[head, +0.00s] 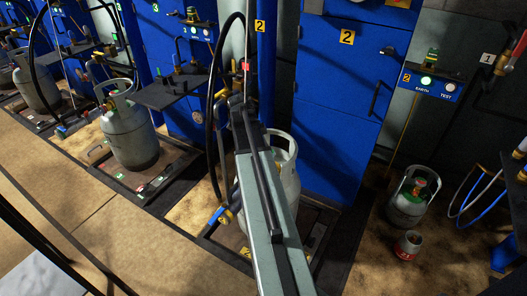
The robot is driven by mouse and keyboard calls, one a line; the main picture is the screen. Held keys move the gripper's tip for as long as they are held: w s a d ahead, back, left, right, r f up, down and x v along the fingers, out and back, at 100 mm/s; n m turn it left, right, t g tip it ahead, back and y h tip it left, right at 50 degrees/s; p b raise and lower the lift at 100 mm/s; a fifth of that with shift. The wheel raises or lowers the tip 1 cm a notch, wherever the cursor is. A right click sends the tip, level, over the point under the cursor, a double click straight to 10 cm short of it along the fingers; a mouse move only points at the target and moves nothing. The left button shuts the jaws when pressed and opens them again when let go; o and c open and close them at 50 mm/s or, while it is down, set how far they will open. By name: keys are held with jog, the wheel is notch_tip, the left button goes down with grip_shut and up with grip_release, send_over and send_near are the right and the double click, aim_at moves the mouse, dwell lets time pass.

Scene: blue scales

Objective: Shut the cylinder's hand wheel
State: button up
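A grey gas cylinder (291,185) stands on the scale at post 2, in the middle of the head view. My arm runs up from the bottom edge in front of it and covers much of its left side and middle. The cylinder's hand wheel is hidden or too small to make out, so I cannot tell how it is set. My gripper (238,101) is at the far end of the arm, near the cylinder's top left; its fingers cannot be made out. A black hose (212,125) hangs just left of it.
A small cylinder (407,205) and a red-and-white can (408,245) stand on the floor at right. Blue cabinets (335,120) close off the back.

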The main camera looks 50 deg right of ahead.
jog(key=o, duration=1.4)
jog(key=shift+s, duration=0.3)
jog(key=shift+c, duration=0.2)
jog(key=shift+w, duration=0.1)
jog(key=shift+w+r, duration=0.1)
jog(key=p+v, duration=0.7)
jog(key=shift+r, duration=0.25)
jog(key=shift+a, duration=0.1)
